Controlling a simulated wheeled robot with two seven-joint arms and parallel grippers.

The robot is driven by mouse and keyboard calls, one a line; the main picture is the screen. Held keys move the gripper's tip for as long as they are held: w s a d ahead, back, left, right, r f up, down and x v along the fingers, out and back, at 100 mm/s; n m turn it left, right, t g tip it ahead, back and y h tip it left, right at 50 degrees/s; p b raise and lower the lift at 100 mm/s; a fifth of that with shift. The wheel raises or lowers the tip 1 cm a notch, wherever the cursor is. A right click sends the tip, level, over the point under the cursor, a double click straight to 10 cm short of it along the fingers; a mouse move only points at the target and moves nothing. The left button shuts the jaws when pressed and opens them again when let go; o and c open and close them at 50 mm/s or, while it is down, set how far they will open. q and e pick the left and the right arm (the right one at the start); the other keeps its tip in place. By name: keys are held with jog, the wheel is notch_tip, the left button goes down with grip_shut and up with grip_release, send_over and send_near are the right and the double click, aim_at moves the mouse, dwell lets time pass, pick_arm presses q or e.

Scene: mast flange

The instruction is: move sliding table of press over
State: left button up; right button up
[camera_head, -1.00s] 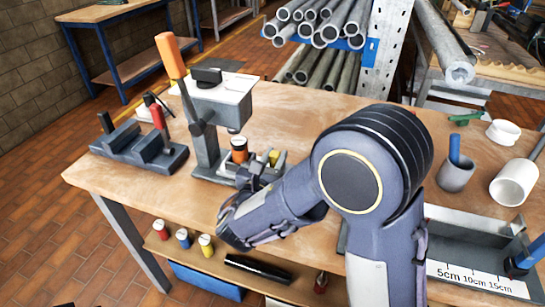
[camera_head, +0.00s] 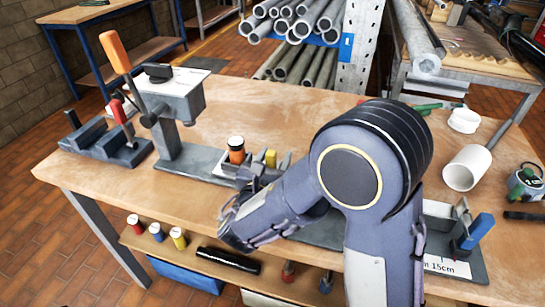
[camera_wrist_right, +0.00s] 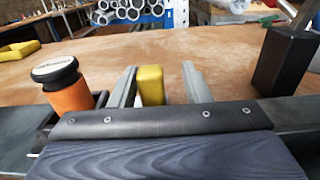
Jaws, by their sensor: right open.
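The press (camera_head: 188,98) stands at the left of the workbench, with an orange-handled lever (camera_head: 116,55). Its grey sliding table (camera_head: 205,165) reaches out to the right of the press head. An orange cylinder with a black-and-white cap (camera_head: 236,150) stands on the sliding table, clear of the head; it also shows in the wrist view (camera_wrist_right: 68,92). A yellow block (camera_wrist_right: 150,84) sits beside it. My right gripper (camera_wrist_right: 157,88) is open, with one finger on each side of the yellow block and gaps visible. My forearm hides part of the table's right end. My left gripper is out of view.
A dark fixture with a red handle (camera_head: 118,112) stands left of the press. A white cylinder (camera_head: 467,167) and a blue-handled tool (camera_head: 478,230) are at the right. Small capped pots (camera_head: 177,236) stand on the lower shelf. The bench behind the sliding table is clear.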

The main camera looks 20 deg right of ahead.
jog(key=shift+a, duration=0.1)
jog(key=shift+s+a, duration=0.1)
jog(key=shift+a, duration=0.05)
jog(key=v, duration=0.7)
jog(key=shift+s, duration=0.15)
jog(key=shift+a, duration=0.1)
